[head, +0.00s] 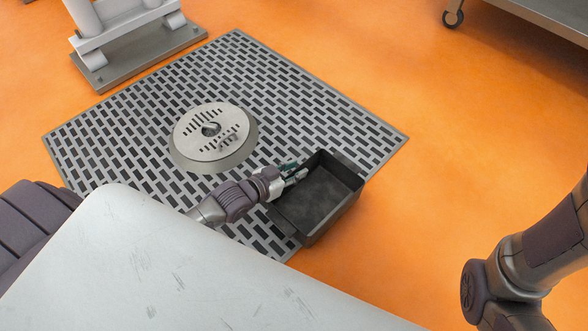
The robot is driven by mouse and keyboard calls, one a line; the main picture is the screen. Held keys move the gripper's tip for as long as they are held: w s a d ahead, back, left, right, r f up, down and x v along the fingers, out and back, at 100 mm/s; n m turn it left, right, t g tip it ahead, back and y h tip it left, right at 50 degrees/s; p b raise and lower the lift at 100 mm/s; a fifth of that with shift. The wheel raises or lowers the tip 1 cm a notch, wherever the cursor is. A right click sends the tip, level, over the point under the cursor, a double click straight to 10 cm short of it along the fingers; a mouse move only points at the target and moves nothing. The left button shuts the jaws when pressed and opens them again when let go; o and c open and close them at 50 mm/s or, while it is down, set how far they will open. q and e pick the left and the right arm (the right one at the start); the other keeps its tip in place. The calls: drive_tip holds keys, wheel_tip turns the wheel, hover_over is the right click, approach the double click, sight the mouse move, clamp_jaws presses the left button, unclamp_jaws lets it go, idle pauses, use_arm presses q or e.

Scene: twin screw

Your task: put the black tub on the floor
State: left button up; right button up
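The black tub (322,200) is an open, empty rectangular box near the middle of the head view. It appears over the right front edge of the floor grate, partly against the orange floor (440,185). I cannot tell whether its underside touches the surface below. My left gripper (297,173) is at the tub's left rim, with its fingertips close together there. Whether they are clamped on the rim or slightly apart is not clear. My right arm comes in at the lower right, but its gripper is not in view.
A grey slotted grate (320,116) with a round metal drain cover (209,136) covers the floor at centre-left. A light grey tabletop (150,260) fills the lower left. A metal stand (130,50) and a wheeled table (545,18) stand behind. Orange floor at right is open.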

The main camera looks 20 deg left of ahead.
use_arm(q)
drive_tip(key=p+v, duration=0.7)
drive_tip(key=v, duration=0.5)
drive_tip(key=shift+r+p, duration=0.25)
drive_tip(key=shift+p, duration=0.15)
drive_tip(key=shift+w, duration=0.1)
